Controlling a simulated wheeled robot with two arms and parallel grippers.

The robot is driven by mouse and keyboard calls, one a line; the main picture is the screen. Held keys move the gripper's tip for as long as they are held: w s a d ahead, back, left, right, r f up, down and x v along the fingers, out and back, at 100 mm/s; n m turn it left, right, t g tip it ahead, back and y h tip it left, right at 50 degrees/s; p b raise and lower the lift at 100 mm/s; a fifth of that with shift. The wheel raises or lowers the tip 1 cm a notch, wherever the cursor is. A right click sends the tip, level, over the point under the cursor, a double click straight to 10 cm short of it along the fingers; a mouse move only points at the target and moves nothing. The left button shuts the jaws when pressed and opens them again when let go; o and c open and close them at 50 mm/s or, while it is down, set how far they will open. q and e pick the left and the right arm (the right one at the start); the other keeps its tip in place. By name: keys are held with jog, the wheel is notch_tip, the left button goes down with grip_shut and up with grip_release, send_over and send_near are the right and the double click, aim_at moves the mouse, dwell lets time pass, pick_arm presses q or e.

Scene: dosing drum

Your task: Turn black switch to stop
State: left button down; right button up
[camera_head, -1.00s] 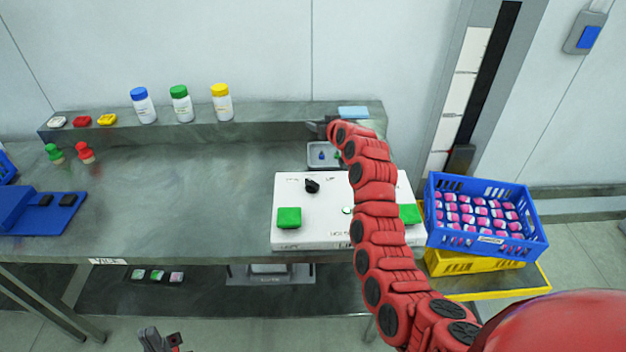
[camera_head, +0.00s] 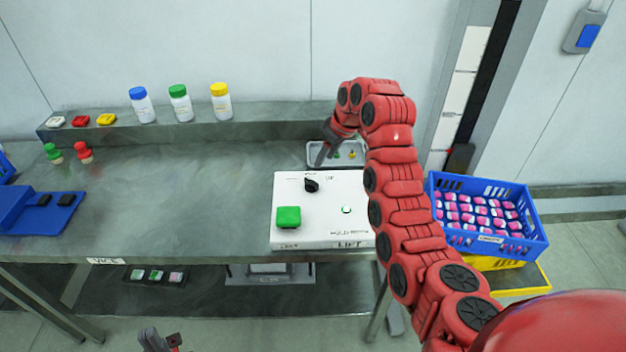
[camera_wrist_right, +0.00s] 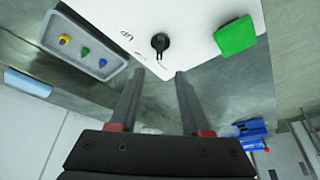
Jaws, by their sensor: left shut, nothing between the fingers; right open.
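The black switch (camera_head: 311,184) is a small knob on top of the white control box (camera_head: 330,235), near its back edge. It also shows in the right wrist view (camera_wrist_right: 160,43), just beyond my fingertips, with lettering reading "UP" beside it. My right gripper (camera_head: 325,157) is above the back edge of the box, behind the switch and apart from it. In the wrist view its two fingers (camera_wrist_right: 157,78) are spread with nothing between them. My left gripper (camera_head: 160,342) is low at the bottom edge, far from the box, shut and empty.
A green button (camera_head: 288,217) is on the box's left front. A grey tray (camera_head: 350,147) with small coloured pieces lies behind the box. A blue crate (camera_head: 485,245) of pink-and-white items stands right. The table's left-middle (camera_head: 180,200) is clear.

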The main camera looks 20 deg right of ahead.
aim_at(312, 181)
jog(key=p+x, duration=0.3)
jog(key=x, duration=0.6)
jog(key=shift+w+a+f, duration=0.1)
jog(key=shift+f, duration=0.25)
jog(key=shift+p+x, duration=0.35)
jog(key=shift+x, duration=0.9)
jog(key=shift+w, duration=0.1)
grip_shut()
